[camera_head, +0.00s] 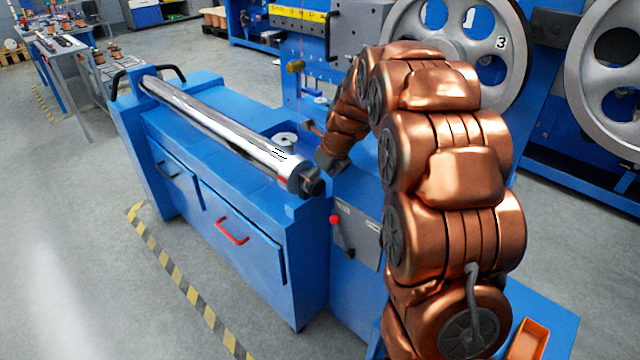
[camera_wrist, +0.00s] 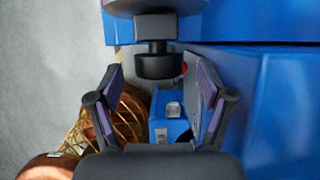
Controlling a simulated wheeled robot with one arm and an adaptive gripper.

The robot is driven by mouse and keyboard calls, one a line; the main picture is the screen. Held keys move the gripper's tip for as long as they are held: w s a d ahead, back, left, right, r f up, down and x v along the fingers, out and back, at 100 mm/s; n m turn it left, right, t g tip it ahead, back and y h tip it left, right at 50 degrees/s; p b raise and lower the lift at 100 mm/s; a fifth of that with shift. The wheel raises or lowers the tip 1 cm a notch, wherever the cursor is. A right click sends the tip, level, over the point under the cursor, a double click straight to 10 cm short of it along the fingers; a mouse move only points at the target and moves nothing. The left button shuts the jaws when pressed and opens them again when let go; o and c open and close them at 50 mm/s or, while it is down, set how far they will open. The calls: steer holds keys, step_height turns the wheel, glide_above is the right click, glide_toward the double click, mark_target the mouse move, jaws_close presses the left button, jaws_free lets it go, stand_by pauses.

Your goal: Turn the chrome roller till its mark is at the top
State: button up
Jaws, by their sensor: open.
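The chrome roller (camera_head: 215,118) lies lengthwise across the top of the blue bench (camera_head: 225,250) in the head view. Short dark lines (camera_head: 279,154), seemingly its mark, show on the upper face near its right end; I cannot tell if they are exactly at the top. A dark square-and-round end piece (camera_head: 312,183) sticks out of that end. In the wrist view this end piece (camera_wrist: 155,65) stands just ahead of the fingertips, roughly centred between them. My gripper (camera_wrist: 156,82) is open and empty. In the head view it is small and dark, close beside the roller's right end.
A small grey disc (camera_head: 285,138) sits behind the roller. Large grey wheels (camera_head: 455,40) stand behind my arm.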

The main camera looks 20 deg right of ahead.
steer(key=x, duration=0.3)
steer(key=shift+f, duration=0.1)
steer(key=c, duration=1.1)
steer(key=shift+d, duration=0.25)
steer(key=shift+a, duration=0.1)
steer(key=shift+c, duration=0.4)
steer(key=shift+a+h+p, duration=0.1)
steer(key=shift+h+p, duration=0.35)
steer(key=shift+h, duration=0.05)
